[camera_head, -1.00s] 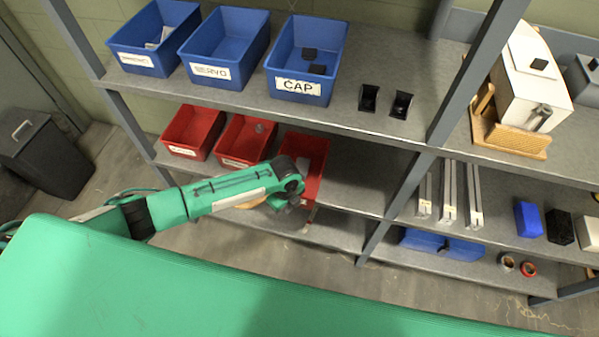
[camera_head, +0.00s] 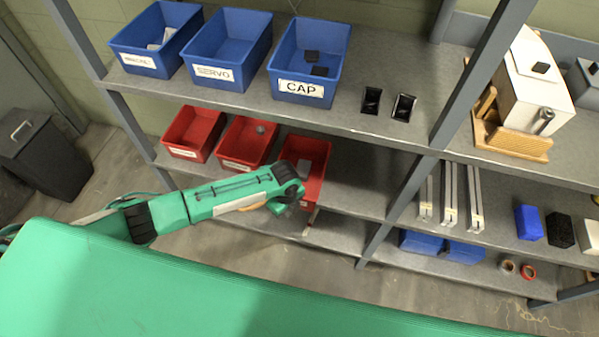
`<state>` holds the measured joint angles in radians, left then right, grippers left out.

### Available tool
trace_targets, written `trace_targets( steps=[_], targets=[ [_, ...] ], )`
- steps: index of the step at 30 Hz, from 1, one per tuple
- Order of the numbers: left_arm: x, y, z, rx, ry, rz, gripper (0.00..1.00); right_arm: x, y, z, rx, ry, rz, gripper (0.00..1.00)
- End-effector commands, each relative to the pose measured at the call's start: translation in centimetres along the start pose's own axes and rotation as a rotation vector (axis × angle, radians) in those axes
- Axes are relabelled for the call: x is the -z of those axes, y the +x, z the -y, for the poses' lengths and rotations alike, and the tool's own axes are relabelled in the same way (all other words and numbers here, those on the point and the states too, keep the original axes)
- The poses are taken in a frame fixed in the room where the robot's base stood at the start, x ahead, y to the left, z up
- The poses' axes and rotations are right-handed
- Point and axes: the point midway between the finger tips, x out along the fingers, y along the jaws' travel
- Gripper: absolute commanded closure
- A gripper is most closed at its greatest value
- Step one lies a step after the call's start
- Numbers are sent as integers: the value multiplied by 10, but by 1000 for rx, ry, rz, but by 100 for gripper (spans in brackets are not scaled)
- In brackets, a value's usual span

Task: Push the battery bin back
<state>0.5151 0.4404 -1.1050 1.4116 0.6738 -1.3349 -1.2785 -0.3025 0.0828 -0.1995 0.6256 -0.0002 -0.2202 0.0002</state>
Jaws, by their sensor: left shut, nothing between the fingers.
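Three red bins stand in a row on the middle shelf. The right red bin (camera_head: 318,160) is the one at my left arm, with a dark grey block (camera_head: 304,168) inside. My wrist covers its front left part, and I cannot read its label. The middle red bin (camera_head: 236,150) and the left red bin (camera_head: 187,140) have white front labels too small to read. My left gripper (camera_head: 287,207) is shut and empty, low in front of the right red bin. I cannot tell whether it touches the bin. My right gripper is not in view.
Blue bins, including one marked SERVO (camera_head: 228,55) and one marked CAP (camera_head: 312,65), stand on the top shelf (camera_head: 345,118) above. A shelf post (camera_head: 405,190) stands to the right. The middle shelf (camera_head: 365,175) is clear right of the red bins.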

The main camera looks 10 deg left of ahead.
Motion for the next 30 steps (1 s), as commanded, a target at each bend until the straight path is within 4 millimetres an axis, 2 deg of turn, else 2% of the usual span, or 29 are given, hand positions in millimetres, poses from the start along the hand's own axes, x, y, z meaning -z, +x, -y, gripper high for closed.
trace_targets(
  steps=[1, 17, 30],
  targets=[
    [0, 10, 0, 0, 0, 0, 100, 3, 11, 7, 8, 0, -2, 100],
    [0, 9, 0, 0, 0, 0, 100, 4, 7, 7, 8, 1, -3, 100],
    [0, 8, 0, 0, 0, 0, 100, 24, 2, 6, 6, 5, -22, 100]
  ],
)
